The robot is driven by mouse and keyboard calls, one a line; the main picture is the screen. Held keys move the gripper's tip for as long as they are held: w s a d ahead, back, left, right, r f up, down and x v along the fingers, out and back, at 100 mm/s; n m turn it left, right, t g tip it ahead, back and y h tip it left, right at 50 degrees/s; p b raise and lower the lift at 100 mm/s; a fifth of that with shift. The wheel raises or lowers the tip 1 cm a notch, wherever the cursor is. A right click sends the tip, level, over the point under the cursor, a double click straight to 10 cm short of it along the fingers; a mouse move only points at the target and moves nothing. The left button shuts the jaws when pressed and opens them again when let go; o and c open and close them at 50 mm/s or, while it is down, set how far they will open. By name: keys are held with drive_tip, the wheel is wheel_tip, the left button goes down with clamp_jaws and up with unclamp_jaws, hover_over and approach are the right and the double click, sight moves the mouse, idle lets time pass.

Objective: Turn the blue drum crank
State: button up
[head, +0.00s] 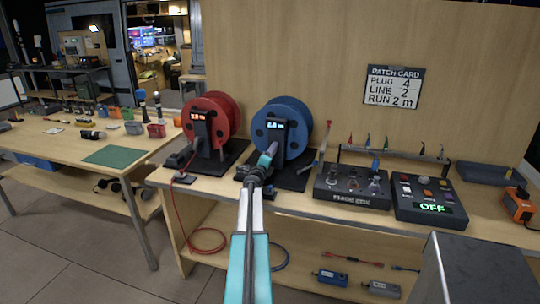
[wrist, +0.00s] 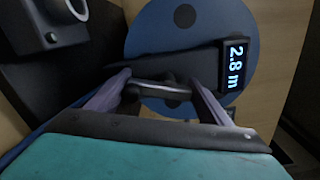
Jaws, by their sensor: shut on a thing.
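The blue drum (head: 283,128) stands upright on a dark base on the bench, and a small display on its front reads about 2.8 m. In the wrist view the blue drum (wrist: 190,25) fills the upper middle, with its display (wrist: 235,67) reading 2.8 m. My gripper (wrist: 165,90) is in front of the drum, its two fingers shut on the grey crank handle (wrist: 160,90). In the head view my gripper (head: 262,165) hides most of the crank and the lower left of the drum.
A red drum (head: 208,123) stands close on the left. To the right are a stage box (head: 352,186) and a control panel (head: 430,198) showing OFF. A patch card (head: 394,87) on the back panel reads plug 4, line 2, run 2 m. A blue cable hangs below the bench.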

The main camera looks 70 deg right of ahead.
drive_tip(key=shift+s+r, duration=0.1)
drive_tip(key=shift+s, duration=0.05)
drive_tip(key=o, duration=1)
drive_tip(key=shift+o, duration=0.2)
drive_tip(key=shift+a, duration=0.15)
drive_tip(key=shift+a, duration=0.2)
drive_tip(key=shift+s+a+b, duration=0.15)
drive_tip(key=shift+a+b, duration=0.3)
drive_tip(key=shift+a, duration=2.85)
drive_tip(key=shift+s+a+b, duration=0.15)
drive_tip(key=shift+a+b, duration=0.3)
drive_tip(key=shift+a, duration=2.8)
